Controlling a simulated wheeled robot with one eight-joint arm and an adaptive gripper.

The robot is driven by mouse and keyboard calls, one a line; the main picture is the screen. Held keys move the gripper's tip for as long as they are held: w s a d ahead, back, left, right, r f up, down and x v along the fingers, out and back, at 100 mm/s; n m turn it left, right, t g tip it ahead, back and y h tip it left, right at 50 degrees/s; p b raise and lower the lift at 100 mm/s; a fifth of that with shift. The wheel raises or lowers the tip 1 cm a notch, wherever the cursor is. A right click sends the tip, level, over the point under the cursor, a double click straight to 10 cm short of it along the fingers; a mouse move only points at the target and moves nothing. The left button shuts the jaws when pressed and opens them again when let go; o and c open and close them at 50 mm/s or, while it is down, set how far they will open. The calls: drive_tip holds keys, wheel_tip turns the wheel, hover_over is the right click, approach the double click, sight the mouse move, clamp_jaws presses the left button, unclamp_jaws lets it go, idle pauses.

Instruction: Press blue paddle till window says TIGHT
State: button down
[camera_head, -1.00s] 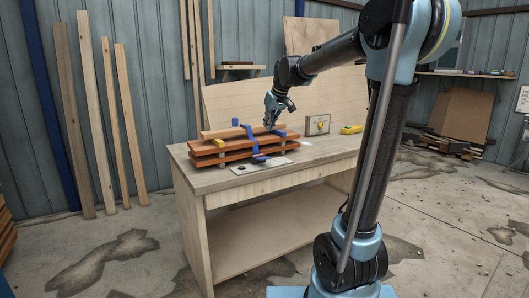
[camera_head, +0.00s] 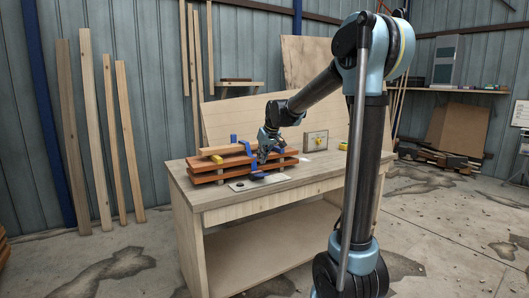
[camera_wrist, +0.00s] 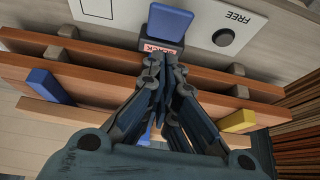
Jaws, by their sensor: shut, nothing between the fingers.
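The blue paddle (camera_wrist: 170,22) shows at the top of the wrist view, on a dark base beyond the timber stack. Beside it, a small pinkish window (camera_wrist: 158,49) carries upside-down letters that seem to read SLACK, partly hidden by my fingers. My gripper (camera_wrist: 165,82) is shut and empty over the stack, its fingertips just short of the window in the picture; I cannot tell whether they touch anything. In the head view my gripper (camera_head: 263,156) is low at the stack's right part, by the blue strap clamp (camera_head: 245,165).
Reddish boards (camera_head: 205,172) are stacked on the workbench (camera_head: 205,195). A white plate marked FREE (camera_wrist: 236,17) with a black round knob (camera_wrist: 223,37) lies beside the paddle. A blue block (camera_wrist: 50,86) and a yellow block (camera_wrist: 238,121) flank my fingers.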

sight(262, 175)
drive_tip(key=shift+s+d+f, duration=0.15)
drive_tip(key=shift+s+f, duration=0.05)
drive_tip(key=shift+f, duration=0.9)
drive_tip(key=shift+s+d+f, duration=0.1)
drive_tip(key=shift+s+f, duration=0.1)
drive_tip(key=shift+f, duration=0.85)
